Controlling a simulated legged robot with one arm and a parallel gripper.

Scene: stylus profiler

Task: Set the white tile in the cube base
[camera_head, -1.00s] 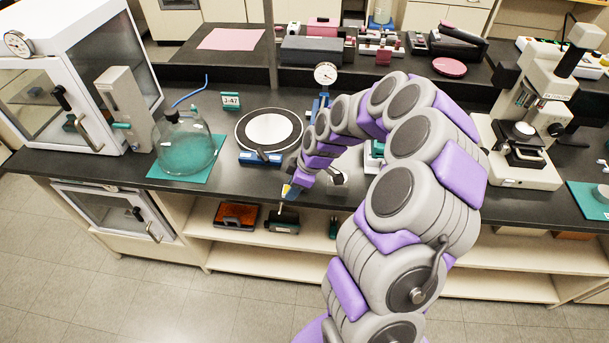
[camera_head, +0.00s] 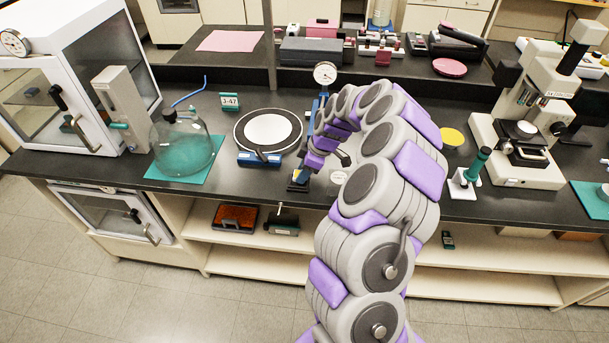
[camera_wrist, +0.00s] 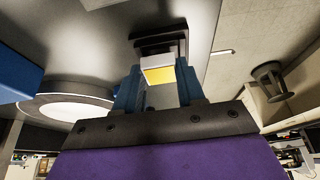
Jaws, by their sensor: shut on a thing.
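My gripper (camera_wrist: 158,86) has its two blue fingers on either side of a small block with a whitish edge and a yellow face, which I take for the white tile (camera_wrist: 158,71). The fingers are shut on it. Just beyond the fingertips is a dark, stepped black piece, probably the cube base (camera_wrist: 153,46); I cannot tell whether the tile touches it. In the head view my gripper (camera_head: 301,174) is low over the front edge of the bench, at a small black piece. The tile is too small to make out clearly there.
A round plate with a white centre (camera_head: 270,130) and blue front block lies left of my gripper. A glass bell jar (camera_head: 183,150) stands further left. A dial gauge stand (camera_head: 325,74) is behind my arm. A green-handled tool (camera_head: 474,166) and a microscope-like instrument (camera_head: 525,135) stand right.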

